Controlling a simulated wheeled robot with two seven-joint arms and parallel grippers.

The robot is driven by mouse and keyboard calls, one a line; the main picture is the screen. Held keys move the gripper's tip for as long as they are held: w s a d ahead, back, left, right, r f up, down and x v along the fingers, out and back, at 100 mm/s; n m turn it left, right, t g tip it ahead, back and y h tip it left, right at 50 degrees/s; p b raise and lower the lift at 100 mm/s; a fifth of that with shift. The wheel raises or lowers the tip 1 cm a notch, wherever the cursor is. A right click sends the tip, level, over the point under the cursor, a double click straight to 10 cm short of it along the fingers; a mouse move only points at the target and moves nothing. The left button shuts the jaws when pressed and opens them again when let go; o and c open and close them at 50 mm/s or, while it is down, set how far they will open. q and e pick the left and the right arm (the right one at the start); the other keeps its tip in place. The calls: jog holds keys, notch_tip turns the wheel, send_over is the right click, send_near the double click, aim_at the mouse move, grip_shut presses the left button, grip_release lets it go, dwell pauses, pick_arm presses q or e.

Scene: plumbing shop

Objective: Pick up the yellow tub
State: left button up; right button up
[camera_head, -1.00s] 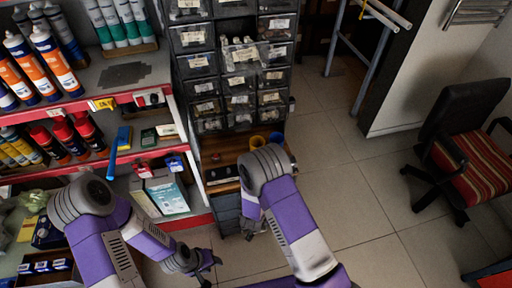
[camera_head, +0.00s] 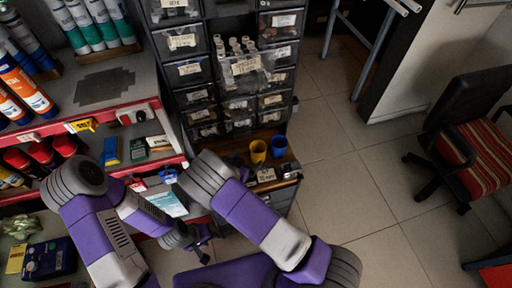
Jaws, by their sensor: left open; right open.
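The yellow tub (camera_head: 258,151) stands upright on the wooden ledge of the drawer cabinet, just left of a blue tub (camera_head: 278,145). My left gripper (camera_head: 205,246) is low in the picture, open and empty, below and to the left of the yellow tub and well apart from it. My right arm crosses the lower middle, its bent joint left of and below the yellow tub. My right gripper does not show; the arm hides what lies beneath it.
The drawer cabinet (camera_head: 193,93) rises behind the tubs. A red-edged shelf (camera_head: 98,125) with cartridges and bottles stands at left. A striped chair (camera_head: 474,155) is at right. The tiled floor (camera_head: 345,185) between cabinet and chair is clear.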

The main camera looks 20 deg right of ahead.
aim_at(254, 155)
jog(key=shift+w+d+f, duration=0.15)
jog(key=shift+d+f, duration=0.1)
jog(key=shift+d, duration=0.35)
jog(key=x, duration=0.2)
jog(key=b+x, duration=0.1)
jog(key=x, duration=0.2)
jog(key=shift+d+r, duration=0.25)
jog(key=c, duration=1.1)
pick_arm(q)
jog(key=shift+s+f, duration=0.25)
jog(key=shift+f, duration=0.4)
pick_arm(e)
jog(key=shift+s+r, duration=0.15)
jog(key=shift+s, duration=0.05)
